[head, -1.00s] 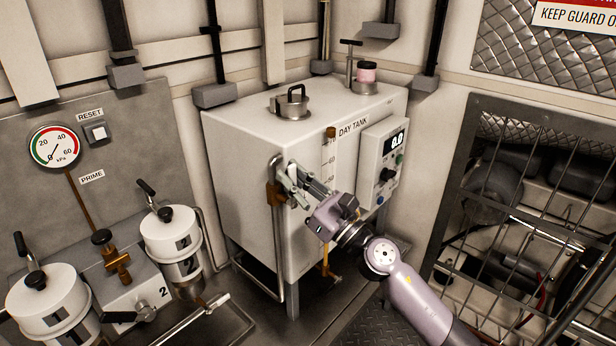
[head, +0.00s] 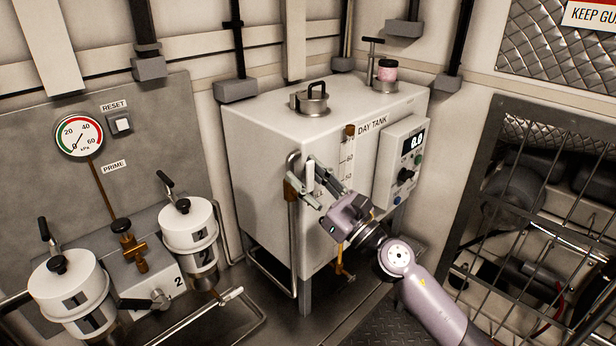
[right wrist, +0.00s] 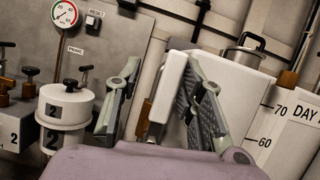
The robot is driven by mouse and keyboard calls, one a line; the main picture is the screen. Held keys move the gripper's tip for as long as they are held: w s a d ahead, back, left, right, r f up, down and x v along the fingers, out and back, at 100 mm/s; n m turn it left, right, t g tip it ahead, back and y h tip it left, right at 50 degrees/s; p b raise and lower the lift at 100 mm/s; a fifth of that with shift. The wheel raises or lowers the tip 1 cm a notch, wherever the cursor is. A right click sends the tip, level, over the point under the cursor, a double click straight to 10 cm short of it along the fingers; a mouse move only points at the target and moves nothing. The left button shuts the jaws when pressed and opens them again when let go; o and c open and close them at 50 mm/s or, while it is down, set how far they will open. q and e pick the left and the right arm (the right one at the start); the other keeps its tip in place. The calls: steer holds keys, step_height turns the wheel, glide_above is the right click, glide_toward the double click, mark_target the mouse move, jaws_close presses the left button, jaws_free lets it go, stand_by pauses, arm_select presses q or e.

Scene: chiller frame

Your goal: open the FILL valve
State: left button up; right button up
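The FILL valve is on the pipe at the left front corner of the white day tank (head: 262,150). Its brown body (head: 291,188) shows in the head view, and part of a label ending in "LL" is beside it. The valve's white handle (head: 310,176) stands up between the fingers of my right gripper (head: 312,182). In the right wrist view, the handle (right wrist: 170,82) is between the spread fingers (right wrist: 163,100), nearer the right finger. The right gripper is open; contact with the handle is not clear. My left gripper is not in view.
Two white canisters, 1 (head: 70,290) and 2 (head: 188,232), with a brass valve (head: 129,244) between them stand left of the tank. A control box (head: 400,160) reading 0.0 is on the tank's right face. A wire guard (head: 530,230) is at the right.

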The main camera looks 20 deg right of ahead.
steer(key=shift+d, duration=0.1)
steer(key=shift+s+d+f, duration=0.2)
steer(key=shift+s+f, duration=0.05)
steer(key=shift+s, duration=0.15)
steer(key=v, duration=1.1)
